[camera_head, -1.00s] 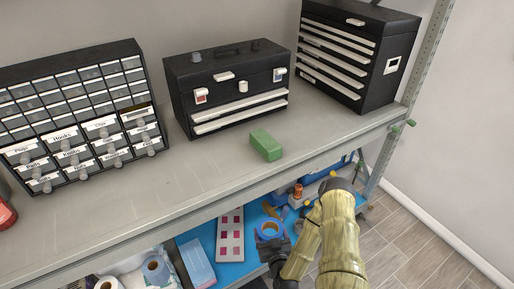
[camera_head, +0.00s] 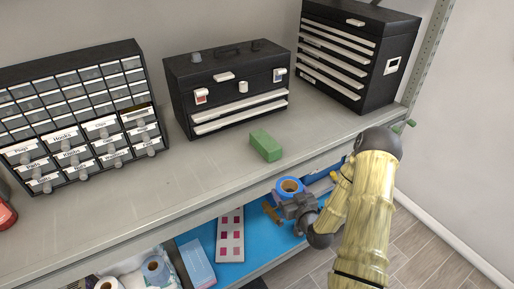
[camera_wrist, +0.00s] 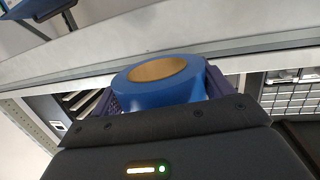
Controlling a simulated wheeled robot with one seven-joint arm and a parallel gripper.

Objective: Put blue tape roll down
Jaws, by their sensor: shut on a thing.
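The blue tape roll (camera_head: 289,186) is held in my gripper (camera_head: 290,196), just in front of the upper shelf's front edge. In the wrist view the blue tape roll (camera_wrist: 160,82) sits between the two fingers of my gripper (camera_wrist: 160,88), its tan core facing up toward the camera. The fingers are shut on its sides. The upper shelf (camera_head: 200,175) is grey and its front lip passes behind the roll in the wrist view.
A green block (camera_head: 266,145) lies on the upper shelf near its front. Black tool chests (camera_head: 228,85) (camera_head: 360,50) and a labelled drawer cabinet (camera_head: 80,115) stand behind it. The shelf between block and cabinet is clear. The lower blue shelf (camera_head: 262,238) holds a swatch card (camera_head: 231,235).

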